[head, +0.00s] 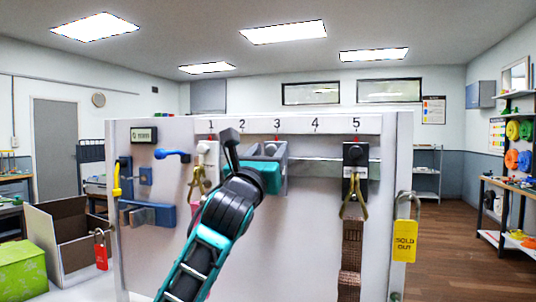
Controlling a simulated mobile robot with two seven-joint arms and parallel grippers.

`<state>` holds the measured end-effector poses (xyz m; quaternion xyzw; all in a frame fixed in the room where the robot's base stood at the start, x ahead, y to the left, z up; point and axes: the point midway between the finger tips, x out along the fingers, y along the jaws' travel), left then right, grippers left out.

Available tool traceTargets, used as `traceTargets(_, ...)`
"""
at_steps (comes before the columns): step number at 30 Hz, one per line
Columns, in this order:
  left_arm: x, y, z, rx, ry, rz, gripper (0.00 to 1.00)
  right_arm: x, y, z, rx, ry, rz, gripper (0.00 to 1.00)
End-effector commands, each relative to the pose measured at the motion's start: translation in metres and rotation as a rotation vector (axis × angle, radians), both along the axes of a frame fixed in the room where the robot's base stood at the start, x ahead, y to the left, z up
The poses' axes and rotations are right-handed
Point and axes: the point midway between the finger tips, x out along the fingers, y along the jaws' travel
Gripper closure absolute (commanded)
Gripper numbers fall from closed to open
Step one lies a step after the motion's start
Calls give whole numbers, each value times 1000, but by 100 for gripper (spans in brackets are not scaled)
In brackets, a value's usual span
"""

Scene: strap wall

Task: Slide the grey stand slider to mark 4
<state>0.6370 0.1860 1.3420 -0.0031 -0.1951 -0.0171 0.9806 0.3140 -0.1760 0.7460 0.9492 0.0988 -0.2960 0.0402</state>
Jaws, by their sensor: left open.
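A white upright panel (290,255) carries a strip with marks 1 to 5 (315,125) along its top. The grey stand slider (283,152) sits on the rail under mark 3, with a small red pointer at that mark. My left gripper (252,152) is open at the slider, and its teal and black body covers the slider's lower left part. The picture does not show whether the fingers touch it. Mark 4 has bare rail (316,160) beneath it. My right gripper is not in view.
A pale slider (205,150) with a brass clip is under mark 1. A black slider (355,158) with a brass clip and brown strap is under mark 5. A blue lever (171,154) and blue bracket (148,213) are at left.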

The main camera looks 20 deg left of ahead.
Motion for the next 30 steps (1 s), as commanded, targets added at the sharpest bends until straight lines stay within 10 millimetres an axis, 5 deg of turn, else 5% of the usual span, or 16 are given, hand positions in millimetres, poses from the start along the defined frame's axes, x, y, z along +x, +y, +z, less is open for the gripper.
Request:
traceTargets(4,0,0,0,0,0,0,49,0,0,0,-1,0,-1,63)
traceTargets(20,0,0,0,0,1,1,100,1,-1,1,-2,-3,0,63)
traceTargets(30,0,0,-1,0,1,1,100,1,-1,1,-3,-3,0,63)
